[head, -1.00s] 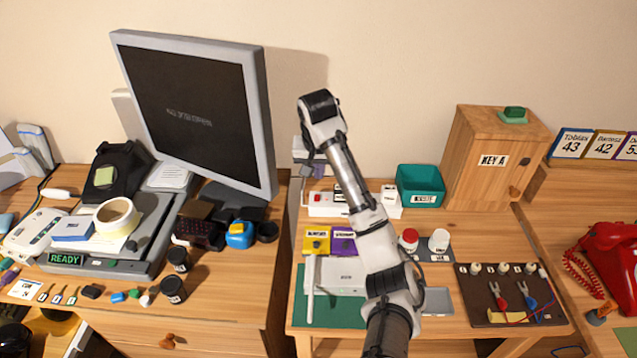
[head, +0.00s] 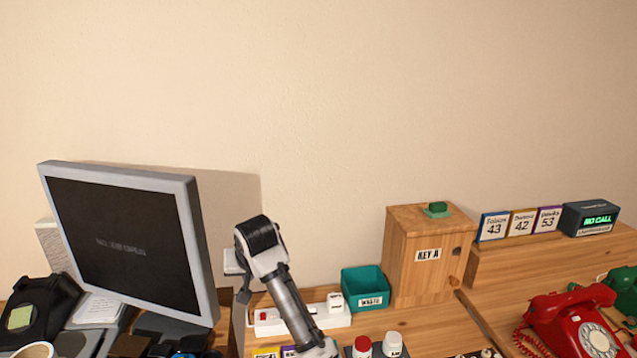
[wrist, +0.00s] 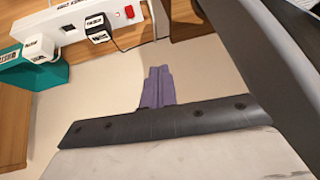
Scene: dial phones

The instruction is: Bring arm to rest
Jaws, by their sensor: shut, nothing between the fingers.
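My arm (head: 289,308) rises from the bottom of the head view, with its black-capped end raised in front of the wall between the monitor and the teal bin. My gripper (wrist: 157,72) shows in the wrist view as two purple fingers pressed together, with nothing between them. It is apart from the power strip and the bin. In the head view the fingers are too small and partly hidden to make out.
A monitor (head: 125,245) stands left of my arm. A red dial phone (head: 575,325) is far right. The wall above is clear.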

